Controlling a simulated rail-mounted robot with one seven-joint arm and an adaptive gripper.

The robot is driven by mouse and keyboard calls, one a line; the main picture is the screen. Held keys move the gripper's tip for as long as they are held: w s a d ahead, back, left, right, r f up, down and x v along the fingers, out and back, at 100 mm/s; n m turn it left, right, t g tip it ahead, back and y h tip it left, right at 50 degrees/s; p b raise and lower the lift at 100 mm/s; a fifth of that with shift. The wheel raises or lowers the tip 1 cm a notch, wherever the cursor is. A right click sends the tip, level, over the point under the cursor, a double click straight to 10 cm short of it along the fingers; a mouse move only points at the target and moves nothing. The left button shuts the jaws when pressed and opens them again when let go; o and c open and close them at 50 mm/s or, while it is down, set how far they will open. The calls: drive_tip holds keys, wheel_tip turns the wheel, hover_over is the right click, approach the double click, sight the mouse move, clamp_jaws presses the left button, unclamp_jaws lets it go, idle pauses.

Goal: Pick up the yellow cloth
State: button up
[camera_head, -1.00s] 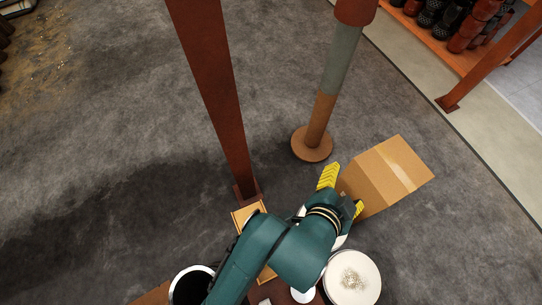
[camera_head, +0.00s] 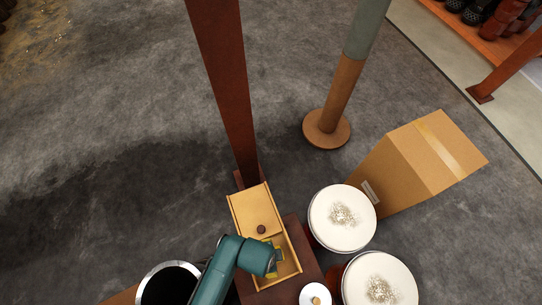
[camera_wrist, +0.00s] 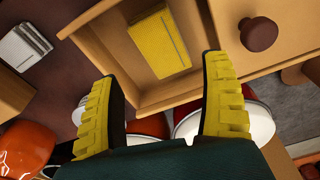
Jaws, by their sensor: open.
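The yellow cloth (camera_wrist: 160,43) shows in the wrist view as a folded, ribbed block lying inside an open wooden compartment (camera_wrist: 125,88). My gripper (camera_wrist: 160,70) is open and empty, with its two yellow ridged fingers spread apart on the near side of the cloth. The cloth is ahead of the fingertips and not between them. In the head view, the wooden box (camera_head: 250,207) has a dark round knob, and my arm's end covers part of its open compartment. Yellow shows there, but I cannot tell cloth from finger pads.
Two white-topped drums (camera_head: 342,218) (camera_head: 382,283) stand to the right, with a cardboard box (camera_head: 425,155) behind. A dark red post (camera_head: 225,90) rises behind the wooden box. A knob (camera_wrist: 259,34) sits near my right finger. A folded whitish item (camera_wrist: 22,46) lies at left.

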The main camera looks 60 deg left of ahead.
wheel_tip(320, 180, down, 3)
drive_tip(key=shift+w+r+b, duration=0.15)
drive_tip(key=shift+r+b, duration=0.05)
drive_tip(key=shift+b, duration=0.15)
wheel_tip(320, 180, down, 5)
drive_tip(key=b, duration=0.4)
drive_tip(key=shift+w+a+f, duration=0.1)
drive_tip(key=shift+f, duration=0.05)
drive_tip(key=c, duration=1)
wheel_tip(320, 180, up, 10)
drive_tip(key=p, duration=0.6)
